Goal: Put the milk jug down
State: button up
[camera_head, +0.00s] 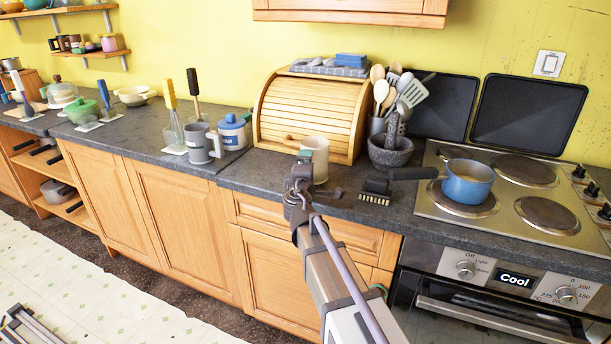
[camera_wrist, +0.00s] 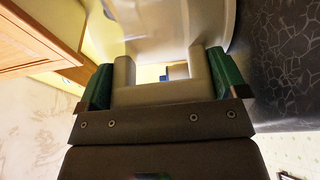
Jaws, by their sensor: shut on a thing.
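The cream milk jug (camera_head: 318,158) is upright over the worktop, in front of the wooden bread bin. In the wrist view, its pale body (camera_wrist: 175,25) fills the top and its handle (camera_wrist: 195,75) comes down between my green finger pads. My gripper (camera_head: 301,165) is shut on the handle; it also shows in the wrist view (camera_wrist: 162,85). My arm reaches up from below and hides part of the cabinet front. I cannot tell whether the jug's base touches the worktop (camera_head: 270,180).
The bread bin (camera_head: 310,112) stands close behind the jug. A dark brush (camera_head: 376,188) and a stone mortar (camera_head: 390,150) are to the right, then the stove with a blue pan (camera_head: 467,183). A grey mug (camera_head: 199,145) and a blue-lidded pot (camera_head: 232,134) stand to the left.

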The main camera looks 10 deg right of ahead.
jog(key=shift+f, duration=0.1)
jog(key=o, duration=1.3)
jog(key=shift+r, duration=0.25)
jog(key=v, duration=1.2)
jog(key=shift+f, duration=0.1)
